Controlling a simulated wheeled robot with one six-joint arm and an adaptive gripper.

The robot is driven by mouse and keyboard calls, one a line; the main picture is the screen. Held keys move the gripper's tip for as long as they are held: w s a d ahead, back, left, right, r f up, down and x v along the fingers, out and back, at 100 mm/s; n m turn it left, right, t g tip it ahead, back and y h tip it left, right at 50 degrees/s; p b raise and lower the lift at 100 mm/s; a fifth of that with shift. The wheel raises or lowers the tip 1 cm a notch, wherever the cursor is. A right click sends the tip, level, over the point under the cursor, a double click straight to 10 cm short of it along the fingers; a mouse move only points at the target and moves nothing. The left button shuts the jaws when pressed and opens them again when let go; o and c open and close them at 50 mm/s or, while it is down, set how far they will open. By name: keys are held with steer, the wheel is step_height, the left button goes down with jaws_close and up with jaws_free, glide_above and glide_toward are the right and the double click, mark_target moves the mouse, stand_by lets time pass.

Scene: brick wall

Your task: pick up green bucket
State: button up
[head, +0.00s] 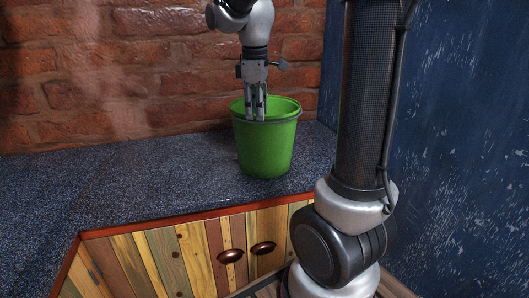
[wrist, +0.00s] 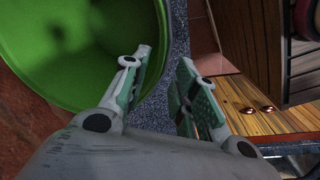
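The green bucket (head: 266,150) stands upright on the speckled dark countertop near the brick wall. My gripper (head: 256,116) points down at its rim, on the near left side in the head view. In the wrist view the bucket (wrist: 75,45) fills the upper left, its inside showing and empty where visible. There my gripper (wrist: 164,57) is open, with a gap between its fingers. The left finger overlaps the bucket's inside and the right finger is beyond the rim, over the countertop. I cannot tell whether either finger touches the bucket.
The countertop (head: 150,185) is clear to the left of the bucket. A brick wall (head: 150,75) stands close behind, and a blue wall (head: 460,150) is at the right.

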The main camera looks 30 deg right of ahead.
mark_target(258, 137)
steer(key=f, duration=0.5)
steer(key=w+d+f, duration=0.1)
steer(key=f, duration=0.2)
steer(key=shift+d, duration=0.1)
steer(key=shift+r, duration=0.1)
jaws_close()
